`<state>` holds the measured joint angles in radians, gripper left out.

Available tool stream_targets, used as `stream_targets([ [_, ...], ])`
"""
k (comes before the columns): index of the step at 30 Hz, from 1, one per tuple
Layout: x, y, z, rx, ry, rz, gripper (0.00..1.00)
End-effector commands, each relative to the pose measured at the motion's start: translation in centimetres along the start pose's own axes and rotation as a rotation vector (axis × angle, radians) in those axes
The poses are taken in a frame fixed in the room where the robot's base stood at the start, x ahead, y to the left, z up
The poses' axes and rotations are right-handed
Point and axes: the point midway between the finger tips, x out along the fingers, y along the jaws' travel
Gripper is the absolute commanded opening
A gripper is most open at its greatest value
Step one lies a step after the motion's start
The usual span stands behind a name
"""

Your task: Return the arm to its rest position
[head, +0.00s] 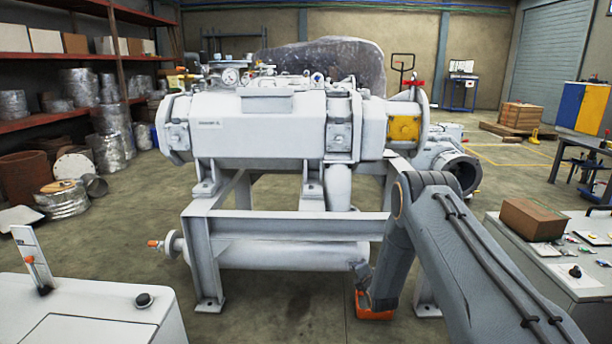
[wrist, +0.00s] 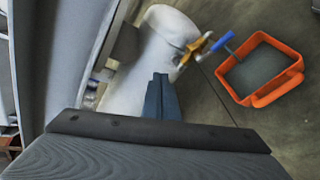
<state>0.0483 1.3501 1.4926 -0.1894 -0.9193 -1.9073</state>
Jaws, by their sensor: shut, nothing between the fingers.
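My arm (head: 470,260) reaches in from the bottom right in the head view, bends at a raised elbow and runs down beside the machine's frame. My gripper (wrist: 160,80) shows in the wrist view as two dark fingers pressed together, shut and empty. In the head view its fingertips cannot be made out. The white screw vacuum machine (head: 265,125) stands ahead on its grey frame. In the wrist view a white pipe end (wrist: 172,25) with a blue-handled valve (wrist: 222,41) lies beyond the fingers. The valve appears apart from them.
An open orange tray (wrist: 275,93) lies on the floor near the valve, also seen low in the head view (head: 375,313). A bench with a cardboard box (head: 532,219) stands right of my arm. A white cabinet (head: 90,310) is at lower left.

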Motion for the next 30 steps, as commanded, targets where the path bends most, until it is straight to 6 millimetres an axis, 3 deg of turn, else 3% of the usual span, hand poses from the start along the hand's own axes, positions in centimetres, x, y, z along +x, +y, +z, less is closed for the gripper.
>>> stream_targets([
  [1,-0.3,2.7,-0.8,0.048,0.02,-0.02,0.0],
  [6,-2.8,9.3,-3.7,0.242,0.077,-0.131,0.0],
  [14,-9.9,17.6,-8.6,0.534,0.121,-0.323,0.0],
  [21,-19.5,23.2,-13.1,0.79,0.117,-0.52,0.0],
  [26,-27.2,25.5,-15.8,0.948,0.088,-0.659,0.0],
  [30,-34.6,26.6,-17.7,1.074,0.042,-0.785,0.0],
])
